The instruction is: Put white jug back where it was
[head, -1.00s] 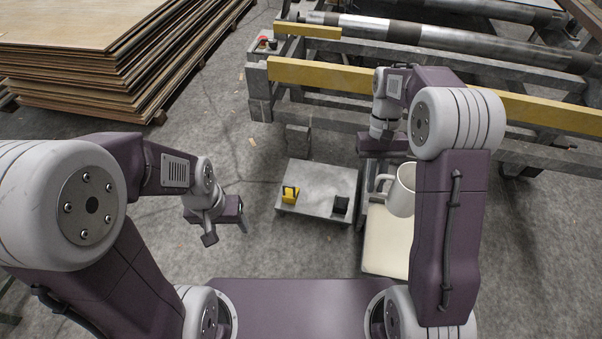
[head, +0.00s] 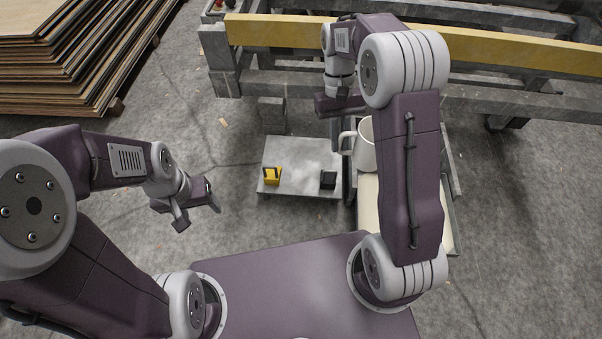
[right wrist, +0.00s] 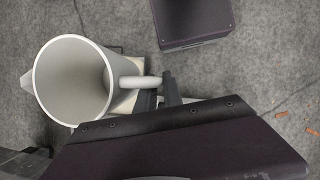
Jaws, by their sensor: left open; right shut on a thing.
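The white jug (head: 365,147) hangs from my right gripper (head: 341,136), which is shut on its handle. In the head view the jug is above the cream-topped surface (head: 368,204), partly behind my right arm. In the right wrist view the jug (right wrist: 74,80) is seen into its open, empty mouth, with the spout to the left. The handle runs right to the fingers of my right gripper (right wrist: 160,98). My left gripper (head: 186,213) is open and empty over the floor, left of the low grey table.
A low grey table (head: 303,152) holds a yellow block-like item (head: 272,176) and a black one (head: 327,180). A steel frame with a yellow beam (head: 480,48) crosses the back. Veneer stacks (head: 65,60) stand at the upper left. Bare floor lies at the right.

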